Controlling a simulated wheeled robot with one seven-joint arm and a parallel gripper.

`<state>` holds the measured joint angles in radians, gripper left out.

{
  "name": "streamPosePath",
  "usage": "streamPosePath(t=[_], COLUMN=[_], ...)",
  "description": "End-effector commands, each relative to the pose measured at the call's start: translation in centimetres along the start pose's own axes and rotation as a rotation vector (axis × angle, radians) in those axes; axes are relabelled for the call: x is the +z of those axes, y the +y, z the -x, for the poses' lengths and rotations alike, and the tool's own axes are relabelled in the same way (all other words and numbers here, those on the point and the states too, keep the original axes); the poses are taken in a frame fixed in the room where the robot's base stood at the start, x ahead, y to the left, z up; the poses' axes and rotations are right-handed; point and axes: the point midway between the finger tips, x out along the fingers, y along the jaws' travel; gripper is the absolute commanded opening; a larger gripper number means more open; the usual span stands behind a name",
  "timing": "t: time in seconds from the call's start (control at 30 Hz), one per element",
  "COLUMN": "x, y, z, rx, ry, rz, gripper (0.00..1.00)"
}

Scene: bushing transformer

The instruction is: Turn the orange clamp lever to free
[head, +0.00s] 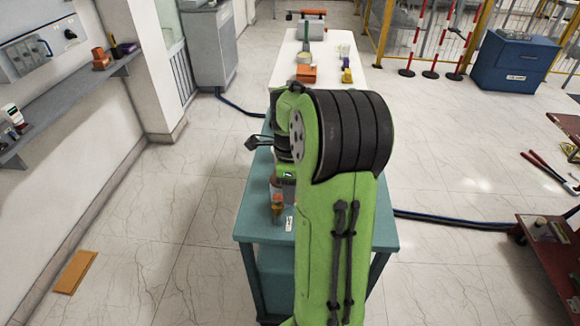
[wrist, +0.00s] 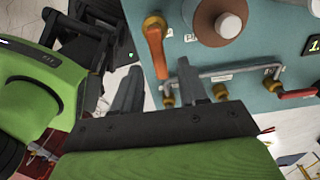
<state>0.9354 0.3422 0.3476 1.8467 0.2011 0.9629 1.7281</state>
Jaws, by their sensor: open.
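The orange clamp lever (wrist: 155,48) shows in the wrist view, hanging down from a brass fitting on a teal panel (wrist: 259,48). My gripper (wrist: 160,82) is open, with its two dark fingers apart and nothing seen between them. The lever's lower end lies just above the gap between the fingertips in the picture; I cannot tell whether they touch. In the head view, my green arm hides much of the teal bench (head: 385,228).
A grey bent rod (wrist: 228,74) with brass fittings runs right of the fingers. A red lever (wrist: 298,93) sits farther right. A brown round part with a grey knob (wrist: 228,25) is above. A white table (head: 327,55) lies beyond the bench. Floor left of the bench is mostly clear.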

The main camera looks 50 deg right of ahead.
Motion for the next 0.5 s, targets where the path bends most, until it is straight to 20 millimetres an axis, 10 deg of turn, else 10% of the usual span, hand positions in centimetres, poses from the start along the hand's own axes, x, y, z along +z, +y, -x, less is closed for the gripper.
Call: streamPosePath(t=[0.5], x=[0.0], y=[0.0], z=[13.4], rx=[-0.003], ry=[0.000], rz=[0.000], gripper=[0.43])
